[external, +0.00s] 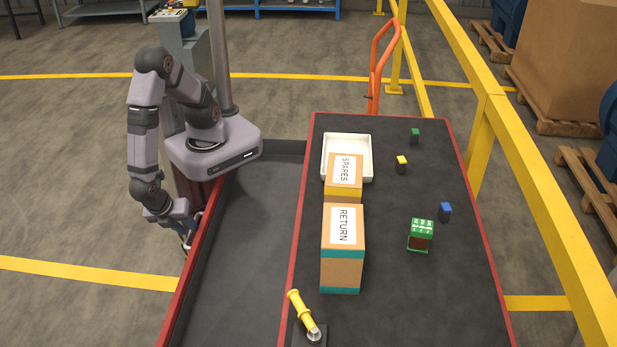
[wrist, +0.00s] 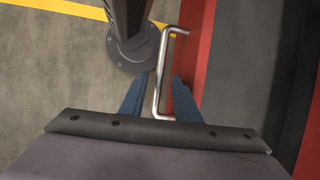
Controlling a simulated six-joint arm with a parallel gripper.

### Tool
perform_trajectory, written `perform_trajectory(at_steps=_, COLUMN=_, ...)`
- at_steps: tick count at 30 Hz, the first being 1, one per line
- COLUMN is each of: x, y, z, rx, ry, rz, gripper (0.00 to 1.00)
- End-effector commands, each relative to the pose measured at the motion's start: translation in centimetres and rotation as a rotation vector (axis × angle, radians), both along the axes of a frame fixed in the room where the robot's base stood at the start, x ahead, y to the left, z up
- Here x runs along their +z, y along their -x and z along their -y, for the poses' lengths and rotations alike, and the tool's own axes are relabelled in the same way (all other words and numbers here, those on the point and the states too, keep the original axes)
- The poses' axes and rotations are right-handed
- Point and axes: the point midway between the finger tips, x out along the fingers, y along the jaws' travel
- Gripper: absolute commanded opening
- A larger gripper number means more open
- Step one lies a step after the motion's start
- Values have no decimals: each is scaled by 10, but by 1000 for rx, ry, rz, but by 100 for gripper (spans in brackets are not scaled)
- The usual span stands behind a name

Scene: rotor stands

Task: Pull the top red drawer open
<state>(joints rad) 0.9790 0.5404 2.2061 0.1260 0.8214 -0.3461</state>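The red drawer (external: 217,218) stands pulled out to the left of the red-edged cabinet, its dark interior (external: 245,250) exposed. In the wrist view, its red front (wrist: 197,45) runs beside a silver bar handle (wrist: 163,75). My gripper (wrist: 161,88) has its two blue fingers apart, one on each side of the bar, with gaps to it.
Grey floor left of the drawer is clear near the front. A dark post base (wrist: 134,50) shows near the handle.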

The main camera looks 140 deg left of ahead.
Motion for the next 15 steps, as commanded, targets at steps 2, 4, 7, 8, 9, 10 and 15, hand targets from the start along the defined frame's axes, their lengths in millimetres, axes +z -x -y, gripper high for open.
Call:
perform_trajectory(at_steps=2, x=0, y=0, z=0, rx=0, ry=-1, rz=-1, gripper=29)
perform_trajectory(at_steps=4, x=0, y=0, z=-1, rx=0, ry=-1, rz=-1, gripper=29)
perform_trajectory(at_steps=7, x=0, y=0, z=0, rx=0, ry=-1, rz=-1, gripper=29)
perform_trajectory(at_steps=8, x=1, y=0, z=0, rx=0, ry=0, rz=0, gripper=29)
perform_trajectory(at_steps=9, x=2, y=-1, z=1, rx=0, ry=1, rz=1, gripper=29)
perform_trajectory(at_steps=10, x=4, y=-1, z=2, rx=0, ry=1, rz=1, gripper=29)
perform_trajectory(at_steps=15, x=21, y=-4, z=10, rx=-2, ry=5, rz=3, gripper=29)
